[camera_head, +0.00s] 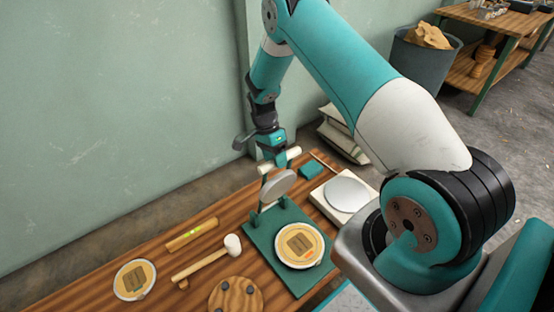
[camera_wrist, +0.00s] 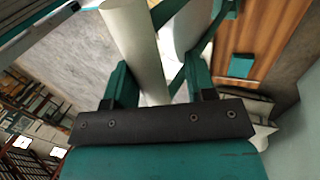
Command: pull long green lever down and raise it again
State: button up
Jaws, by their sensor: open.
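The long green lever (camera_head: 264,186) stands raised at the back of a green press base (camera_head: 258,232). A cream crossbar handle (camera_head: 280,161) is at its top, and a grey round plate (camera_head: 278,187) hangs below. My gripper (camera_head: 272,153) is at the handle from above, jaws open. In the wrist view, the cream handle (camera_wrist: 135,45) runs between the two green fingers of my gripper (camera_wrist: 158,68). I cannot tell whether either finger touches it. A drum-face disc (camera_head: 300,245) with an orange and brown print lies on the press base.
A mallet (camera_head: 206,259), a level (camera_head: 192,234), another printed disc (camera_head: 135,279) and a round wooden piece (camera_head: 236,296) lie left on the wooden table (camera_head: 160,262). A pale board with a grey disc (camera_head: 346,194) lies right. The wall (camera_head: 110,120) is close behind.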

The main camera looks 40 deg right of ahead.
jog(key=shift+o, duration=1.3)
jog(key=shift+w+r, duration=0.2)
jog(key=shift+w, duration=0.3)
jog(key=p+v, duration=0.2)
jog(key=v, duration=1.5)
jog(key=shift+s+r, duration=0.2)
